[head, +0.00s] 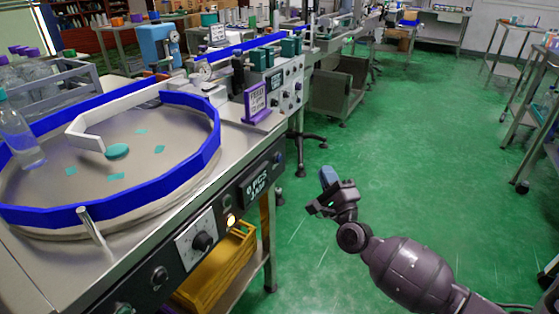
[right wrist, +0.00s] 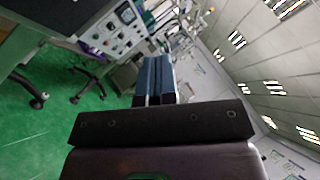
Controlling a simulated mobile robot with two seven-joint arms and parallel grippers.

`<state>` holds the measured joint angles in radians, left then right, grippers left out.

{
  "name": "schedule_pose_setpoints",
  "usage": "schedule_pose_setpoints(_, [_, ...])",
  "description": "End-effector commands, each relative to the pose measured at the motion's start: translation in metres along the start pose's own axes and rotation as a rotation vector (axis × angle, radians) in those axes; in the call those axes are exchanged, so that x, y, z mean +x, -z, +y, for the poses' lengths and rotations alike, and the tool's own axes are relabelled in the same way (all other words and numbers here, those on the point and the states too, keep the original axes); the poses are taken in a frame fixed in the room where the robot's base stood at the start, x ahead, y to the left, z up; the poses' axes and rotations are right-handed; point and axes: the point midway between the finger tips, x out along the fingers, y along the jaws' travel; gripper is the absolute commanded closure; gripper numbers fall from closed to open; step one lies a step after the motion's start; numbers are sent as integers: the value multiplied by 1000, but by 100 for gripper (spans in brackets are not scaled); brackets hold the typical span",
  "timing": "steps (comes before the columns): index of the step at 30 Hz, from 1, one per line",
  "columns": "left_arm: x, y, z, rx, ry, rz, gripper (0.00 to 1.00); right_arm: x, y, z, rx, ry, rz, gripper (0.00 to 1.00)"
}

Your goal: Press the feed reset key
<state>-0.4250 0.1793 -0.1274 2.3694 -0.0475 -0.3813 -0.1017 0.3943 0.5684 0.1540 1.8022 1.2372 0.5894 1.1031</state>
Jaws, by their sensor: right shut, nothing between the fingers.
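The machine's front panel (head: 140,262) runs along the left half of the head view. A dark display (head: 255,187) on it appears to read "9 PCS JAM". Beside the display are a lit pale button (head: 230,220) and a small dark greenish button (head: 227,201). I cannot read which control is the feed reset key. My right gripper (head: 327,178) is over the green floor, right of the panel and apart from it. Its blue fingers (right wrist: 153,78) are together and empty in the right wrist view. My left gripper is not in view.
A round turntable (head: 140,185) with a blue rim holds teal pieces and a bottle. A dial (head: 203,242) and a black knob (head: 159,275) are on the panel. A yellow crate (head: 215,275) sits below. A purple-framed sign (head: 256,101) stands behind.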

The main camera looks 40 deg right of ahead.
Motion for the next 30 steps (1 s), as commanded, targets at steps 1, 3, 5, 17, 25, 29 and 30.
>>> schedule_pose_setpoints(1, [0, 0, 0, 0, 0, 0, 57, 0, 0, 0, 0, -1, 0, 100])
schedule_pose_setpoints(3, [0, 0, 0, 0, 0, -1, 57, 0, -1, 1, -1, -1, 0, 100])
schedule_pose_setpoints(5, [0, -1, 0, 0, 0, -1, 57, 2, -2, 2, -1, -1, 0, 100])
schedule_pose_setpoints(17, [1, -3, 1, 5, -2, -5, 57, 29, -22, 24, -1, -2, -1, 100])
schedule_pose_setpoints(25, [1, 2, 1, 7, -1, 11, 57, 50, -37, 39, -1, -3, 0, 100])
schedule_pose_setpoints(29, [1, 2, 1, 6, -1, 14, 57, 56, -42, 43, -2, -2, -1, 100])
schedule_pose_setpoints(30, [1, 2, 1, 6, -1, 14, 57, 58, -43, 44, -3, -3, -1, 100])
